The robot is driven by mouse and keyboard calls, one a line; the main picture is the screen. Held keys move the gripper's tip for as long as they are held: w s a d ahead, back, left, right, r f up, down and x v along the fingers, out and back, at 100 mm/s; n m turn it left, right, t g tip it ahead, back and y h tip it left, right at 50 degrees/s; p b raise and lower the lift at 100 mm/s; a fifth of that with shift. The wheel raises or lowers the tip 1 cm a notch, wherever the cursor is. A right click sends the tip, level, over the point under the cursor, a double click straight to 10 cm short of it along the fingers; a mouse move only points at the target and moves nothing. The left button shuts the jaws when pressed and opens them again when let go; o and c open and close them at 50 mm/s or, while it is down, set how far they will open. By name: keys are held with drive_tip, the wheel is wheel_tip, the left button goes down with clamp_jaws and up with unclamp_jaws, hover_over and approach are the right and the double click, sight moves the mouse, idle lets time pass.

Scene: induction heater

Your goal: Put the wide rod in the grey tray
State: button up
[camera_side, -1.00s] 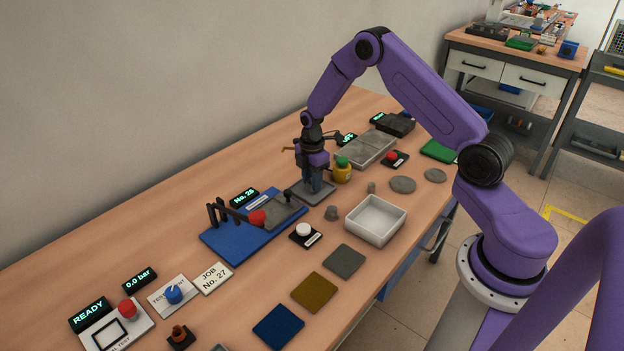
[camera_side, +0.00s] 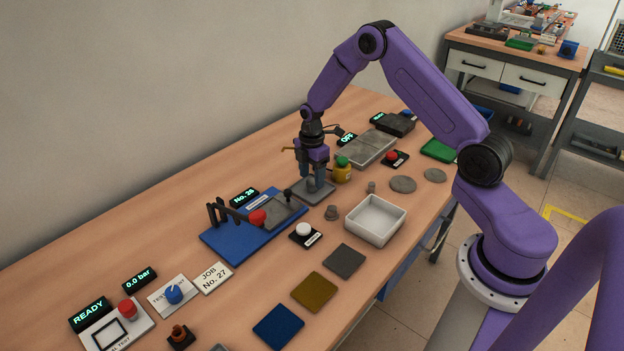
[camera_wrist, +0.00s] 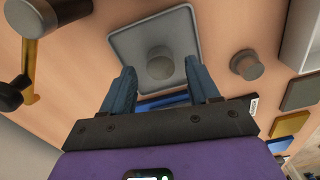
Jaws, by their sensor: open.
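The grey tray (camera_side: 325,196) is a shallow square plate on the bench, also seen in the wrist view (camera_wrist: 128,42). A round grey rod, which looks like the wide rod (camera_side: 312,186), stands in the tray, and its round top (camera_wrist: 160,60) shows in the wrist view. My gripper (camera_side: 313,177) is just above the tray with its fingers spread. In the wrist view the fingertips (camera_wrist: 160,68) are on either side of the rod, with gaps between.
A stepped grey piece (camera_side: 332,212) and a smaller one (camera_side: 371,187) stand nearby. A white open bin (camera_side: 376,220) is to the right. A blue fixture (camera_side: 232,236) is at left, a yellow pot with a green top (camera_side: 342,170) close at right.

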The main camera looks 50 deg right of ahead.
sight(312, 181)
wheel_tip(312, 181, up, 10)
drive_tip(key=s+a+r, duration=0.6)
drive_tip(key=s+a, duration=0.1)
drive_tip(key=a, duration=0.3)
drive_tip(key=s+a+r+m, duration=0.25)
drive_tip(key=s+a, duration=0.35)
drive_tip(key=s, duration=0.4)
drive_tip(key=s+r+m, duration=0.1)
drive_tip(key=s+r, duration=0.1)
drive_tip(key=s, duration=1.7)
drive_tip(key=shift+s+d+r, duration=0.15)
drive_tip(key=shift+s+d, duration=0.2)
